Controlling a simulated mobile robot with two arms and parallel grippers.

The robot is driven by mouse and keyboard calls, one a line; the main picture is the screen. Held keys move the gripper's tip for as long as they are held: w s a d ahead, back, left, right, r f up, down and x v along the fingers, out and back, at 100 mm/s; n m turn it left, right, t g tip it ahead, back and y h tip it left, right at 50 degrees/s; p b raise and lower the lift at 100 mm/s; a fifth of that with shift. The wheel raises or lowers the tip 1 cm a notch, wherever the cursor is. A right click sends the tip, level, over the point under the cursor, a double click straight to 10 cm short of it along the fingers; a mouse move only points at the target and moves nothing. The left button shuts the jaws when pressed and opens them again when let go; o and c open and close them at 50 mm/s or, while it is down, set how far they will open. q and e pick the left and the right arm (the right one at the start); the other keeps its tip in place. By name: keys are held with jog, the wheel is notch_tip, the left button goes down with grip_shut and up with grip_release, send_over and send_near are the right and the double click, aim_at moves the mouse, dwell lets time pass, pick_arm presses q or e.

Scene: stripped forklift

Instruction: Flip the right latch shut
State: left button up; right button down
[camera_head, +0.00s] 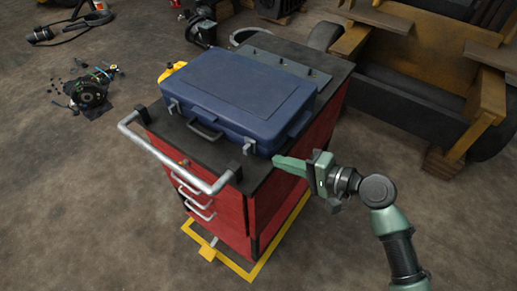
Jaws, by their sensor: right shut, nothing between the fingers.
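A blue case (240,92) lies closed on the black top of a red tool cart. Its right latch (249,145) is a small light grey piece on the front side near the right corner; whether it is fastened is too small to tell. The left latch (173,107) is near the front left corner. A dark handle (205,129) sits between them. My right gripper (276,161) is shut and empty. Its green fingers point left, just right of and slightly below the right latch, apart from it in the picture. My left gripper is not in view.
The red cart (222,209) has a grey push bar (165,158) in front of the case. A yellow object (172,70) lies behind the case's left side. A forklift frame (420,90) stands at the right. Loose parts (90,92) lie on the floor at left.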

aim_at(249, 147)
jog(key=x, duration=0.2)
jog(key=p+x, duration=0.1)
jog(key=x, duration=0.2)
jog(key=r+x, duration=0.1)
jog(key=x, duration=0.1)
jog(key=shift+w+a+f+p, duration=0.1)
jog(key=shift+w+a+p, duration=0.2)
jog(key=shift+a, duration=0.15)
jog(key=shift+w+a, duration=0.35)
jog(key=shift+a, duration=0.2)
jog(key=shift+w+a, duration=0.4)
jog(key=shift+a, duration=0.15)
